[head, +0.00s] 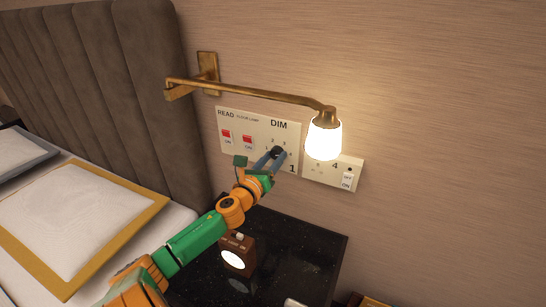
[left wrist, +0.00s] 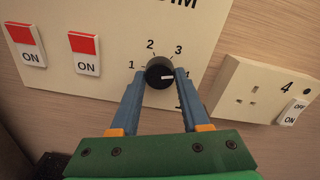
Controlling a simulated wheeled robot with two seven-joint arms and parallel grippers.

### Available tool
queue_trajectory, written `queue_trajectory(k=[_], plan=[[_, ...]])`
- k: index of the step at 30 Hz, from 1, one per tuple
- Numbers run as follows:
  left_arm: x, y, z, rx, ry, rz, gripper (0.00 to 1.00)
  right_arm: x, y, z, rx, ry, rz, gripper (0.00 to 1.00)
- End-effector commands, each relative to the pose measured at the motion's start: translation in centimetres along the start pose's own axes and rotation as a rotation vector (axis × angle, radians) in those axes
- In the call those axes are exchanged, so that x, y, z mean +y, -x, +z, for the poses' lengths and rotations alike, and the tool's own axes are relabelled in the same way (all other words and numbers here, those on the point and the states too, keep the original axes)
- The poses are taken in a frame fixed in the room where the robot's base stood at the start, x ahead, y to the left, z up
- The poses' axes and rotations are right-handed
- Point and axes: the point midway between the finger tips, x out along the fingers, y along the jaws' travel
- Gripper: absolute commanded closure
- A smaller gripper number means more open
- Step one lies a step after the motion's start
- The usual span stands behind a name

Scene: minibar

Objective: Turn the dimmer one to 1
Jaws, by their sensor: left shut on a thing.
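The dimmer is a round black knob (left wrist: 158,73) under the letters DIM on a cream wall panel (left wrist: 110,18). Numbers 1, 2 and 3 show around it in the left wrist view. Its white pointer mark lies towards the right, away from the 1 on the left. My left gripper (left wrist: 161,80) is shut on the knob, with a blue finger on each side. In the head view the knob (head: 278,152) sits at the tip of my left gripper (head: 271,158). A larger 1 is printed at the panel's lower right. My right gripper is not in view.
Two red-and-white switches (head: 248,142) sit left of the knob. A socket plate (head: 318,171) marked 4 is to the right. A lit lamp (head: 323,138) on a brass arm hangs close above. A black bedside table (head: 300,255) holds a small brown clock-like box (head: 238,254).

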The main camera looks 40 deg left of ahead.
Motion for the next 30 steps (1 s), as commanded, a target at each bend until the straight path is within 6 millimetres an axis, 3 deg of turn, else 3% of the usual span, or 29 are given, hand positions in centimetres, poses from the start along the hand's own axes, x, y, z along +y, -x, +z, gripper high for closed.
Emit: queue_trajectory(k=[30], plan=[[-0.2, 0.0, 0.3, -0.002, 0.967, 0.001, 1.0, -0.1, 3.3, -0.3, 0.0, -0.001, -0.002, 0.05]])
